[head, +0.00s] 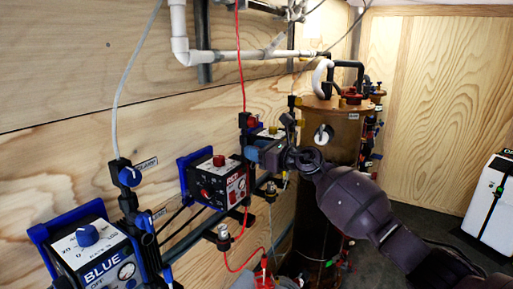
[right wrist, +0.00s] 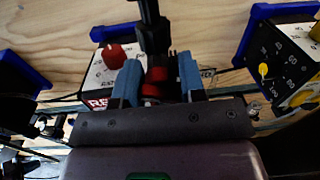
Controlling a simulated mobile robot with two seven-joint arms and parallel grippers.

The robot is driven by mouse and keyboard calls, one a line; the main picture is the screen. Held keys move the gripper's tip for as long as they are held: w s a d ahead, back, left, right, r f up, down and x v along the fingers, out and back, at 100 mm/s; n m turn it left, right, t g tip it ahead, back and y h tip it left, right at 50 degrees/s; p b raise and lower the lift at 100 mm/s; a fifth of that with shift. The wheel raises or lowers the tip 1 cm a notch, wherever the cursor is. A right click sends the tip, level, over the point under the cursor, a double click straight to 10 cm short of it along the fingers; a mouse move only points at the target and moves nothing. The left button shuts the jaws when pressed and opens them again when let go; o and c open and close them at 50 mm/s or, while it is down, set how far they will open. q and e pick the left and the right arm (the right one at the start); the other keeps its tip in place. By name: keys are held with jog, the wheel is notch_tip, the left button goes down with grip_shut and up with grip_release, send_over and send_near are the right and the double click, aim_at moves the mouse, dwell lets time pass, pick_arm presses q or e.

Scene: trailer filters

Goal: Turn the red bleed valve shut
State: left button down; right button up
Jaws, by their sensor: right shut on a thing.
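My right gripper (head: 262,154) reaches in from the right in the head view, at the fittings just right of the red-labelled control box (head: 221,184). In the right wrist view, its two blue fingers (right wrist: 158,85) are shut on the red bleed valve (right wrist: 152,88), a red handle on a black upright fitting (right wrist: 151,30). The gripper hides this handle in the head view. A red knob (head: 251,121) on the upright fitting shows above the gripper. The handle's exact turn angle cannot be told. My left gripper is not in view.
The red box's dial (right wrist: 114,56) is close left of the fingers, and a yellow-knobbed box (right wrist: 288,65) is at right. A brown tank (head: 345,140) stands behind my gripper. The blue-labelled box (head: 98,260) is at front left. Thin tubes hang along the plywood wall (head: 60,130).

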jog(key=shift+s+a+r+m, duration=0.1)
jog(key=shift+r+m, duration=0.05)
jog(key=shift+m, duration=0.15)
jog(key=shift+p, duration=0.3)
jog(key=shift+f, duration=0.25)
jog(key=o, duration=0.8)
jog(key=shift+r, duration=0.1)
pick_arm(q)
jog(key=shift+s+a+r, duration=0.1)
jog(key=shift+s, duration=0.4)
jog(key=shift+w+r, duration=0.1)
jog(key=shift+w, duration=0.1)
pick_arm(e)
jog(key=shift+m, duration=0.3)
